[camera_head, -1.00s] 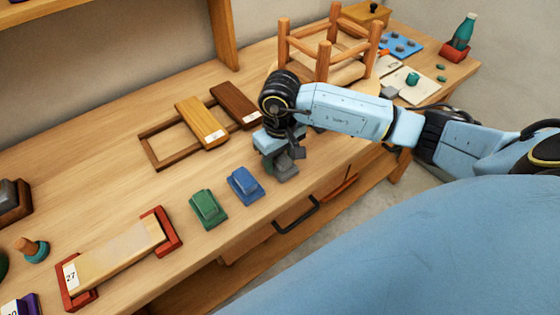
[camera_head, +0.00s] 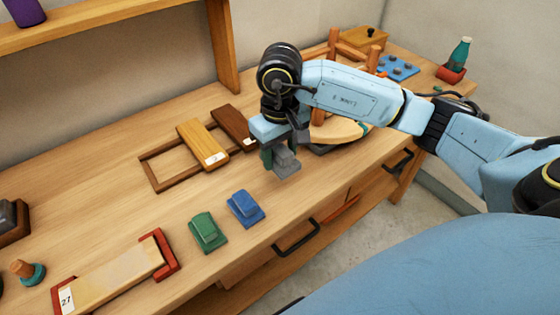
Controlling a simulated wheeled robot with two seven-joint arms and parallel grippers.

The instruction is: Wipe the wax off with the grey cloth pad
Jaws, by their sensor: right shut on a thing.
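The grey cloth pad (camera_head: 287,164) is in my right gripper (camera_head: 280,150), which is shut on it and holds it above the bench, to the right of the blue pad. The blue pad (camera_head: 245,208) and the green pad (camera_head: 207,232) rest side by side on the bench near its front edge. A pale wooden board (camera_head: 112,277) marked 27 lies between red end holders (camera_head: 158,252) at the lower left. A faint whitish patch, perhaps wax, shows on its top. My left gripper is not in view.
A wooden frame (camera_head: 160,179) with a yellow board (camera_head: 199,143) and a dark brown board (camera_head: 234,126) lies further back. A peg with a teal base (camera_head: 28,272) stands at the left. A stool-like wooden frame (camera_head: 335,50) stands behind my right arm.

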